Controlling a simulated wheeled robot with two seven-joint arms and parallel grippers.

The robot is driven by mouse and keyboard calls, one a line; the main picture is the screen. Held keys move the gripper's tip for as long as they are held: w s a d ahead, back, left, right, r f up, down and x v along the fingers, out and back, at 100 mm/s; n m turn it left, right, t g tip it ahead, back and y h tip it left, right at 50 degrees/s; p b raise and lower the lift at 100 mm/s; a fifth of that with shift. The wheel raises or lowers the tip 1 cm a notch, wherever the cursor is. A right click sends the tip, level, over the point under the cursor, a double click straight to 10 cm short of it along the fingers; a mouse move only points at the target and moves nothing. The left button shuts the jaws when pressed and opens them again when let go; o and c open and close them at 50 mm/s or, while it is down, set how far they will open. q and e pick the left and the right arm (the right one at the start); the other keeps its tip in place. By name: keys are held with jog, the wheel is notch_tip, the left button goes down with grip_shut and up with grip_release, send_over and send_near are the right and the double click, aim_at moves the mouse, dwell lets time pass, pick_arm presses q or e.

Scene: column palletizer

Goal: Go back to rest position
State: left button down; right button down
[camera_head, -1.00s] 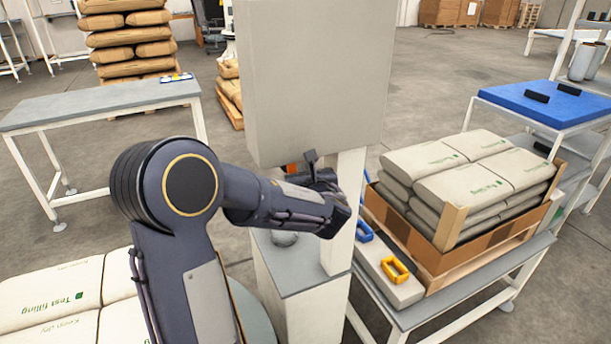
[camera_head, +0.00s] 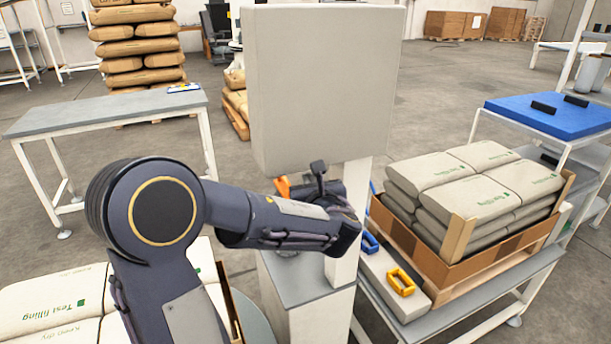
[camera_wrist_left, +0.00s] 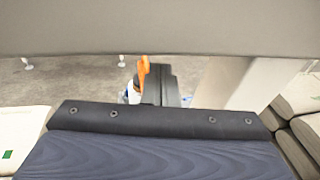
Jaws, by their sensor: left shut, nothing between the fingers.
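My left arm comes in from the lower left in the head view. Its gripper (camera_head: 322,186) is at the far end, in front of the grey column and below the large grey box. It is mostly hidden behind my wrist and looks shut and empty. An orange part (camera_head: 283,188) shows beside it; I cannot tell whether they touch. In the left wrist view the orange part (camera_wrist_left: 143,72) stands beside a dark block, beyond my dark wrist housing. My right gripper is not in view.
The large grey box (camera_head: 318,85) hangs close above my left wrist. A carton of sacks (camera_head: 440,275) stands on a table at right, beside blue and yellow handles (camera_head: 401,283). White sacks (camera_head: 55,295) lie at lower left.

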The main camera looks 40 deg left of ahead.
pick_arm(q)
jog(key=s+d+f+n+g+h+p, duration=0.2)
jog(key=s+n+g+h+p, duration=0.1)
jog(key=s+n, duration=0.5)
jog(key=s+d+f+n+g+h+p, duration=0.2)
jog(key=s+n+g+h, duration=0.15)
jog(key=s+n, duration=0.45)
jog(key=s+d+r+n+t+h+p, duration=0.1)
jog(key=s+d+n+h+p, duration=0.1)
jog(key=s+d+n+h, duration=0.3)
jog(key=s+d+r+n+t+h+p, duration=0.1)
jog(key=s+d+n+h, duration=0.4)
jog(key=d, duration=0.6)
jog(key=shift+d+r+n+p, duration=0.35)
jog(key=shift+r+n+p, duration=0.15)
jog(key=shift+r+p, duration=0.3)
